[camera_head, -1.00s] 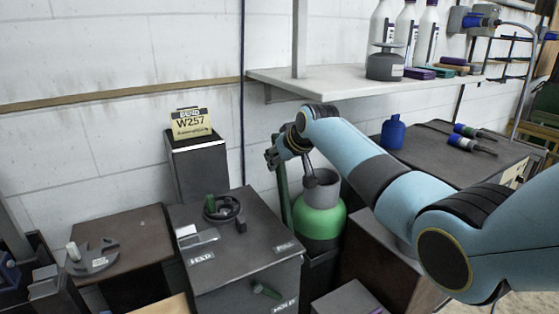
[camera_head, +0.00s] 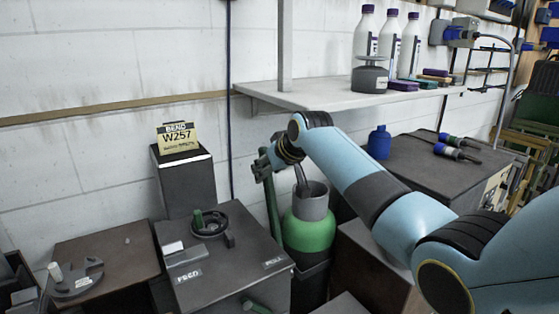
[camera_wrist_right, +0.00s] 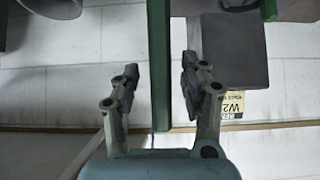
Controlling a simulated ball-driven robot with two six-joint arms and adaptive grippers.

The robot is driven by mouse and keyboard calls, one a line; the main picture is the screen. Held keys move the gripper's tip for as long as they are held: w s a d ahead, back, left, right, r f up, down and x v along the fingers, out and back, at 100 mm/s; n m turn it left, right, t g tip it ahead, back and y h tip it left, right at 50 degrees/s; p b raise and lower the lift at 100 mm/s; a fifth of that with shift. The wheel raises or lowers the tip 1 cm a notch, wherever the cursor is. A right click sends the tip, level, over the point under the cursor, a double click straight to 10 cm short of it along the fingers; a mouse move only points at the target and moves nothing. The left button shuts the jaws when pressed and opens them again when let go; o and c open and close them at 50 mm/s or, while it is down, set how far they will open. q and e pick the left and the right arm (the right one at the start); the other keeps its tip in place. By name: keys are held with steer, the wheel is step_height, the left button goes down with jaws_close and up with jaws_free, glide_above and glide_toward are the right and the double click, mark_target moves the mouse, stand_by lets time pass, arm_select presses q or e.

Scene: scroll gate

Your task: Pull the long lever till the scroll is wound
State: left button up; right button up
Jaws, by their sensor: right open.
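A long green lever (camera_head: 271,208) stands upright behind the right edge of a dark machine (camera_head: 225,265) labelled FEED and ROLL. My right gripper (camera_head: 267,160) is at the lever's upper end, with the arm coming in from the right. In the right wrist view the green lever (camera_wrist_right: 159,65) runs between the two open fingers of my right gripper (camera_wrist_right: 160,75), with a gap on both sides. The machine carries a round wheel (camera_head: 210,222) with a short green handle. I cannot make out a scroll for certain. My left gripper is not in view.
A green tank (camera_head: 308,230) with a grey neck stands close to the right of the lever. A dark box (camera_head: 186,180) with a yellow W257 sign (camera_head: 178,136) stands behind the machine. A wall shelf (camera_head: 330,95) with bottles is above.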

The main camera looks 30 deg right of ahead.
steer(key=v, duration=0.9)
steer(key=shift+s, duration=0.15)
steer(key=shift+d+r, duration=0.1)
steer(key=shift+r, duration=0.05)
